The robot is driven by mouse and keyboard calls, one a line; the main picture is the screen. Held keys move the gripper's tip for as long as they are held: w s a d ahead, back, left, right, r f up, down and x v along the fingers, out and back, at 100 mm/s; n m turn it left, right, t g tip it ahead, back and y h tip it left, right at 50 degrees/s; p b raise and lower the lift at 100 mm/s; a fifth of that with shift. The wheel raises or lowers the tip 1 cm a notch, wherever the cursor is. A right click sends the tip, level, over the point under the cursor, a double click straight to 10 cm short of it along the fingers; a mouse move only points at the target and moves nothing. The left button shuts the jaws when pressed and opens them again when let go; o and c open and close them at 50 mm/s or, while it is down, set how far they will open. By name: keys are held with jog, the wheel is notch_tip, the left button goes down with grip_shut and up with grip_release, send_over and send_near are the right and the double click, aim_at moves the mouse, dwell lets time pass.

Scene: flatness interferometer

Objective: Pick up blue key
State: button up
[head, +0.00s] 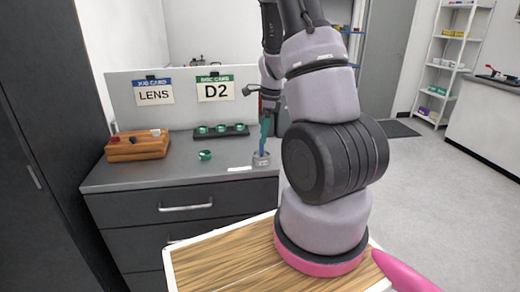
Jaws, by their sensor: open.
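A thin upright blue thing (262,146), which looks like the blue key, stands in a small grey cup-like holder (261,159) near the right end of the grey counter. Its upper part looks teal; at this size I cannot tell whether that is key or gripper finger. My gripper (264,116) points down directly above the holder, around or just above the top of the blue thing. It is open. My arm's thick links stand in front at the right, and the fingertips are small and partly hidden.
The counter (120,181) also bears a wooden block (138,151) with small coloured pieces, a dark tray (236,132) with green rings, and a loose green ring (205,155). A back panel (121,93) carries LENS and D2 cards. Open floor (430,190) lies at right.

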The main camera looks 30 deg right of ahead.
aim_at(262, 146)
jog(key=f, duration=0.6)
jog(key=shift+a, duration=0.4)
grip_shut()
